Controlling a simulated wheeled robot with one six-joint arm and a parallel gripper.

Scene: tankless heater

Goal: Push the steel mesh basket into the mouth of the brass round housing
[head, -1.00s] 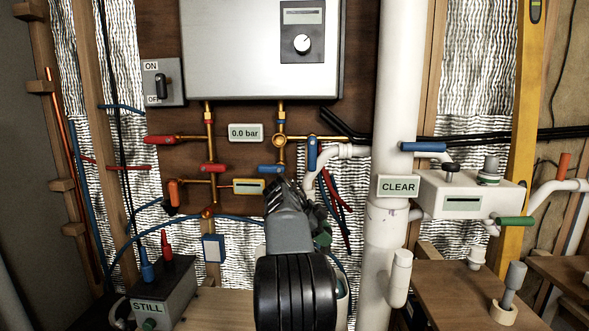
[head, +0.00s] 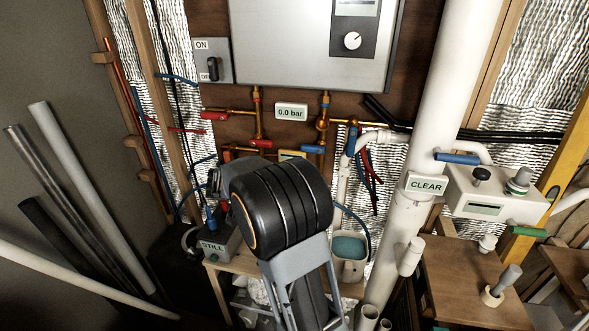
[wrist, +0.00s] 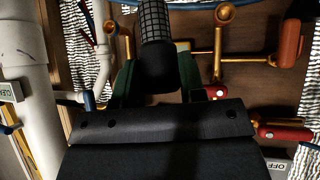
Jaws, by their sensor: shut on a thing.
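In the wrist view, which is upside down, my gripper (wrist: 157,72) has its green fingers shut on the black end of the steel mesh basket (wrist: 156,20). The grey mesh points away from the gripper, and its far end is cut off by the picture edge. The brass round housing (head: 322,126) appears as a ring on the right-hand brass pipe below the white heater in the head view. The basket is apart from it as far as I can see. In the head view my arm hides the basket and most of the gripper.
Blue valve handles (head: 313,149) and red valve handles (head: 214,116) stick out around the brass pipes. A thick white pipe (head: 425,150) stands to the right. A grey box marked STILL (head: 216,246) and a tub (head: 349,246) sit low in front.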

